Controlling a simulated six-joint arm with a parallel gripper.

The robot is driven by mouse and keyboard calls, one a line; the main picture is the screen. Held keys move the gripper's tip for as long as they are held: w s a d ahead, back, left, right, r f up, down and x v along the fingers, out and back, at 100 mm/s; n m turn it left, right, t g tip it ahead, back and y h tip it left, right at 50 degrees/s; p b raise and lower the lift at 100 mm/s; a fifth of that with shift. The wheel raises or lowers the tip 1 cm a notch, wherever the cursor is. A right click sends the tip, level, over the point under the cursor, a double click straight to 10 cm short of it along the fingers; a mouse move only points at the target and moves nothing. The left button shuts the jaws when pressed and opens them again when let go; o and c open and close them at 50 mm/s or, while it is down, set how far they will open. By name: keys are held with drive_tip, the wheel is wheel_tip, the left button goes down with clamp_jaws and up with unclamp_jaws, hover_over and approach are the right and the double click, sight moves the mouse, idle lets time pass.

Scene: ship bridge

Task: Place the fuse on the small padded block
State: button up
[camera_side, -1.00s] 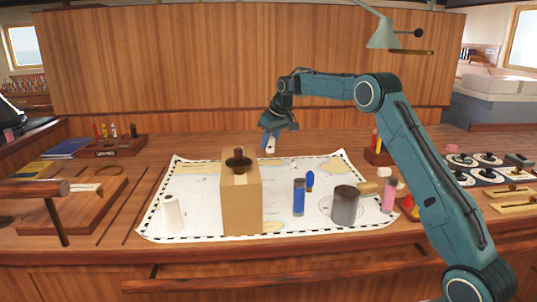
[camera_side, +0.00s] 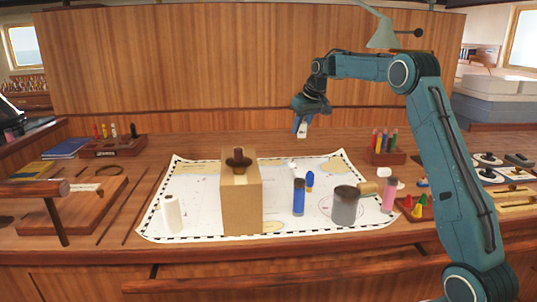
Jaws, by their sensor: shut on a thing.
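My gripper (camera_side: 302,127) is above the back of the chart, pointing down. It is shut on a small whitish piece (camera_side: 302,131), apparently the fuse, held clear of the table. Its details are too small to read, and the fingers cover part of it. I cannot tell for sure which thing is the small padded block. A small white thing (camera_side: 291,165) lies on the chart, below and a little left of my gripper.
A tall cardboard box (camera_side: 241,205) stands on the chart (camera_side: 200,205). A blue cylinder (camera_side: 298,198), a grey can (camera_side: 344,206), a pink cylinder (camera_side: 388,196) and a white roll (camera_side: 172,214) stand around it. A pen rack (camera_side: 388,157) is at back right.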

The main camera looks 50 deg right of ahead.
drive_tip(key=s+d+r+m, duration=0.1)
drive_tip(key=s+d+r, duration=0.2)
drive_tip(key=s, duration=0.3)
drive_tip(key=s+d+r+m, duration=0.1)
drive_tip(key=s+d+r, duration=0.1)
drive_tip(key=s, duration=0.3)
wheel_tip(320, 180, up, 4)
drive_tip(key=m+h, duration=0.1)
drive_tip(key=m, duration=0.1)
hover_over(367, 183)
drive_tip(key=shift+g, duration=0.3)
drive_tip(key=shift+a+f, duration=0.1)
drive_tip(key=shift+f, duration=9.85)
drive_tip(key=shift+f, duration=0.15)
drive_tip(key=o, duration=1)
drive_tip(key=v, duration=1.2)
drive_tip(key=shift+a, duration=0.15)
